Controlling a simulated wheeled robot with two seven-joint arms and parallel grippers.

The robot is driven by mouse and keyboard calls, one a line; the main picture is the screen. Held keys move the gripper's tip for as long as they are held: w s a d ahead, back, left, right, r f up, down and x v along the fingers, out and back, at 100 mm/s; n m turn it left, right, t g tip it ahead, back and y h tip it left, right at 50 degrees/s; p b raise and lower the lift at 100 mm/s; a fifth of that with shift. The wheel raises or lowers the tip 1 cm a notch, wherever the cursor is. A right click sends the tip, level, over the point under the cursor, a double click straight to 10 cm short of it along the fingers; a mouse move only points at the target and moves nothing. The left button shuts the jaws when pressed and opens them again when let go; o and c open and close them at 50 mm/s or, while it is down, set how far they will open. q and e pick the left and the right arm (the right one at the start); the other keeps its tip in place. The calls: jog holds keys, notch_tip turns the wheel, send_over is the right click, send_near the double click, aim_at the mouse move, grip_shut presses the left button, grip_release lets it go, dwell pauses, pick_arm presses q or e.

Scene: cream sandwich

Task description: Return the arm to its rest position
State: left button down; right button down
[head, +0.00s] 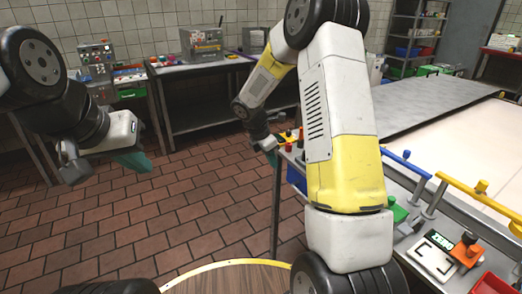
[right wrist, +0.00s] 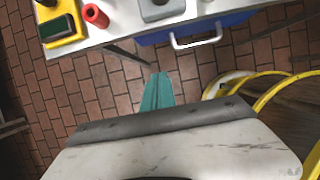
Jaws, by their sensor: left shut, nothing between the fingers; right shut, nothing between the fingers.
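My left gripper (head: 134,162) hangs at the left of the head view, over the brick floor. Its teal fingers are together and hold nothing. My right arm fills the middle of the head view, bent at a high elbow. My right gripper (head: 272,158) is small and partly hidden there, beside the near end of the work table. In the right wrist view its teal fingers (right wrist: 157,92) are together and empty, in front of the table's edge and above the floor.
In the right wrist view the table edge (right wrist: 100,46) carries a yellow device (right wrist: 62,22), a red cylinder (right wrist: 96,15) and a grey block (right wrist: 162,8). A blue bin (right wrist: 232,20) with a white handle sits below. Open brick floor (head: 140,225) lies between the arms.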

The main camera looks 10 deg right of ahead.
jog(key=s+r+m+t+y, duration=0.2)
jog(key=s+r+m, duration=0.9)
jog(key=r, duration=0.5)
jog(key=s+a+r+m+t+y, duration=0.1)
jog(key=s+r+m+y, duration=0.1)
jog(key=s+m, duration=0.3)
jog(key=s+a+r+m+t+y, duration=0.1)
jog(key=s+r+m, duration=0.3)
jog(key=s, duration=0.8)
jog(key=shift+a+r+m+t+y, duration=0.4)
jog(key=shift+a+m+y, duration=0.2)
jog(key=shift+a, duration=0.1)
jog(key=shift+d, duration=0.15)
